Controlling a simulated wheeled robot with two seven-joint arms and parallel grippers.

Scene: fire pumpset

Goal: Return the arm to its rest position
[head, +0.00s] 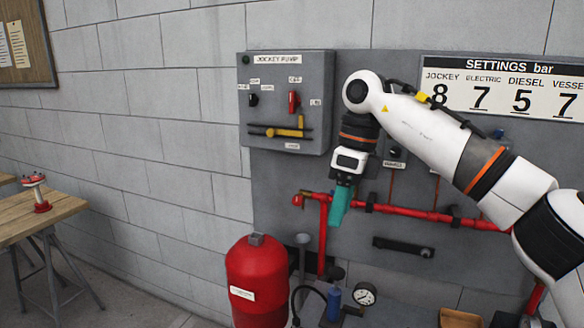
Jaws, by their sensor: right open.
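My right arm comes in from the right and reaches across the grey panel. My right gripper (340,207) hangs down in front of the panel, near the left end of the red pipe (415,212). Its teal fingers overlap in this view, and I see nothing held in them. The grey jockey pump box (262,105) is to the upper left of the gripper, with a red switch handle (294,101) and a yellow-and-black handle (285,132) on its front. My left gripper is not in view.
A red tank (257,280) stands below and left of my gripper. A gauge (364,294) and a blue bottle (333,302) are low in the middle. A settings board (500,68) hangs behind my arm.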

